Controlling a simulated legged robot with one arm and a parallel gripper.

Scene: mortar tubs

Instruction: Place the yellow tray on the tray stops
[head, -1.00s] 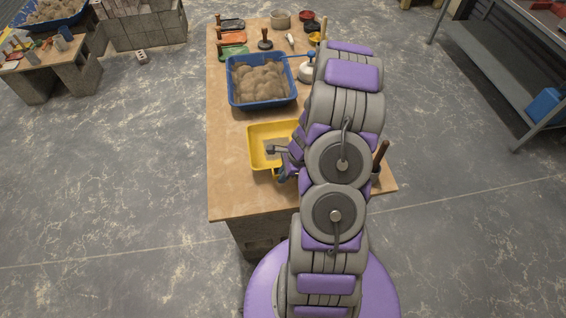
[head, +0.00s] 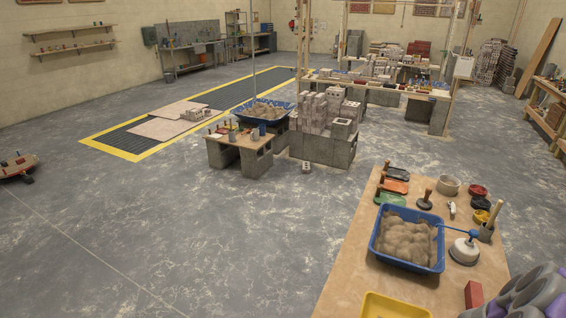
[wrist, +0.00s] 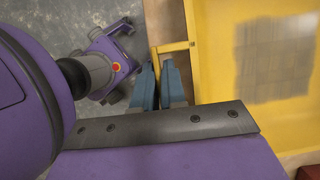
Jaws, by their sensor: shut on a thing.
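The yellow tray (head: 394,307) shows at the bottom edge of the head view, over the near part of the wooden table, mostly cut off. In the wrist view the yellow tray (wrist: 215,60) fills the right side, with a worn grey-brown patch on its floor. My gripper (wrist: 160,72) has its blue-grey fingers at the yellow loop handle on the tray's left side, shut on it. The fingertips are partly hidden by the handle. In the head view my gripper is out of frame. I cannot make out the tray stops for certain.
On the table (head: 345,270), a blue tub of mortar (head: 407,240) stands behind the tray, with a red brick (head: 473,294) to its right. A low bench (head: 240,150) and open floor lie beyond.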

